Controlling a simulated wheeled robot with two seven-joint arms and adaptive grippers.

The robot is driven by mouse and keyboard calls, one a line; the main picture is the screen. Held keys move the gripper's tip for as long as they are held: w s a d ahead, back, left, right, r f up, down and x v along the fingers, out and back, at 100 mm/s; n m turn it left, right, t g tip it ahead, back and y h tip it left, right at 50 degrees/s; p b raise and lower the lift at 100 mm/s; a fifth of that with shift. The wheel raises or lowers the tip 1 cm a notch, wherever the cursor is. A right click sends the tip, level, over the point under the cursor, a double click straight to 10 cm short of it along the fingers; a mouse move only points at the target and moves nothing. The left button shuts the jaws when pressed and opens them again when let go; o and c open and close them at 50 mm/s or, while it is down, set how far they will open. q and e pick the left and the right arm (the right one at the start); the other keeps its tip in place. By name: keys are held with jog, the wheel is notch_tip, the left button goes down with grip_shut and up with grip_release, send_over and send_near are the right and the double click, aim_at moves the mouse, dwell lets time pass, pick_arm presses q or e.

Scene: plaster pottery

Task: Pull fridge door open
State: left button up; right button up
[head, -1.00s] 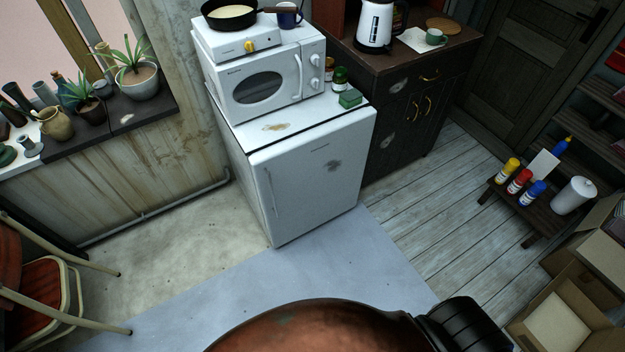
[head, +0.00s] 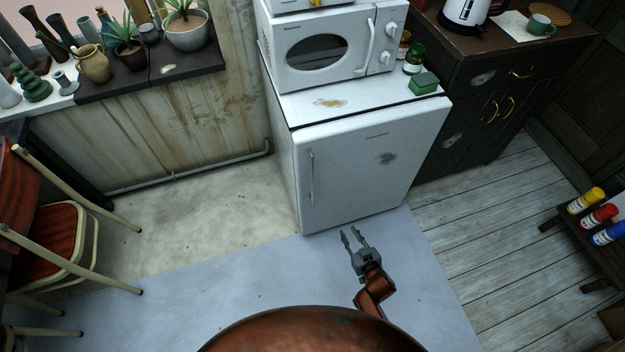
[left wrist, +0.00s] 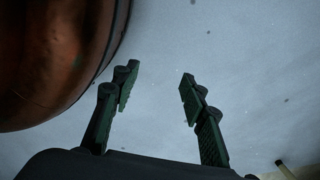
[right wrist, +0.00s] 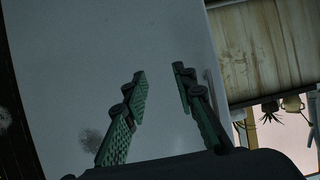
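The white fridge (head: 365,165) stands against the wall with its door shut. Its thin vertical handle (head: 311,177) is on the left side of the door. My right gripper (head: 354,237) is open and empty in front of the lower part of the door, right of and lower than the handle in the head view. In the right wrist view the open fingers (right wrist: 158,82) point at the pale door (right wrist: 80,50), with the handle (right wrist: 213,92) just beyond the right finger. My left gripper (left wrist: 157,78) is open and empty over the grey-blue floor. The head view does not show it.
A white microwave (head: 335,50) and a green box (head: 423,84) stand on the fridge. A dark cabinet (head: 490,100) is close on the right. A chair (head: 55,235) stands at the left. The floor mat (head: 250,285) before the fridge is clear.

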jog(key=w+a+r+n+t+y+b, duration=0.1)
jog(key=w+a+r+y, duration=0.1)
jog(key=w+a+r, duration=0.3)
jog(key=w+a+r+t+y+b, duration=0.1)
jog(key=a+r+b, duration=0.1)
jog(key=r, duration=0.4)
jog(key=t+y+b, duration=0.1)
jog(key=t+y, duration=0.1)
send_near(313, 181)
jog(key=x, duration=0.3)
jog(key=shift+n, duration=0.4)
jog(key=b+x, duration=0.2)
jog(key=x, duration=0.4)
jog(key=shift+w, duration=0.25)
pick_arm(q)
jog(key=w+d+r, duration=0.1)
jog(key=w+r, duration=0.3)
jog(key=w, duration=0.2)
jog(key=shift+d+r, duration=0.25)
jog(key=shift+r, duration=0.1)
pick_arm(e)
jog(key=shift+w+a+r, duration=0.1)
jog(key=shift+w+a, duration=0.25)
jog(key=shift+w, duration=0.2)
pick_arm(q)
jog(key=shift+w, duration=0.1)
pick_arm(e)
grip_shut()
